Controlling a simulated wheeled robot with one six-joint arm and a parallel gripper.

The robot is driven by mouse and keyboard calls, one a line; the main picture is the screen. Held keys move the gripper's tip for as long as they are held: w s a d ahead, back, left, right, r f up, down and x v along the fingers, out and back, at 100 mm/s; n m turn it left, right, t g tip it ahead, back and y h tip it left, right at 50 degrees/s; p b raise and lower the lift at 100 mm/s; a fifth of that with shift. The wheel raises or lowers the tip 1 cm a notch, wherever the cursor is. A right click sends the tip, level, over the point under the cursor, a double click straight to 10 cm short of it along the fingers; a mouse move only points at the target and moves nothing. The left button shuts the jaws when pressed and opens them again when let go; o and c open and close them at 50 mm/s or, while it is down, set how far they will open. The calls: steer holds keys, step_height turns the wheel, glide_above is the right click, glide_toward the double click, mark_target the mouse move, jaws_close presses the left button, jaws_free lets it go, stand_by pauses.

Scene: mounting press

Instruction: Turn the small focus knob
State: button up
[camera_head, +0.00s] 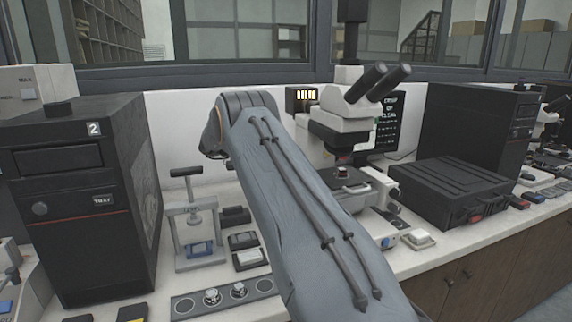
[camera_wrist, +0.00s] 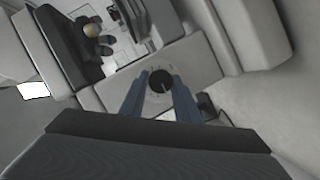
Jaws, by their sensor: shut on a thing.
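In the wrist view, a small round black knob (camera_wrist: 160,82) with a pale pointer line sits on a light grey panel with dial marks around it. The two blue-grey fingers of my gripper (camera_wrist: 161,77) reach in from below, one on each side of the knob, and are shut on it. In the head view, the white microscope (camera_head: 345,125) with black eyepieces stands behind my arm. My arm hides the gripper and the small knob there.
A black box marked 2 (camera_head: 85,190) stands at the left. A small press stand (camera_head: 192,220) and a panel with silver knobs (camera_head: 222,298) are left of my arm. A flat black case (camera_head: 450,190) lies right of the microscope. Some white bench (camera_head: 470,238) is bare at the front right.

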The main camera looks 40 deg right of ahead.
stand_by(0.4)
steer(key=o, duration=1)
steer(key=shift+o, duration=0.2)
steer(key=b+v, duration=0.3)
steer(key=v, duration=0.5)
stand_by(0.9)
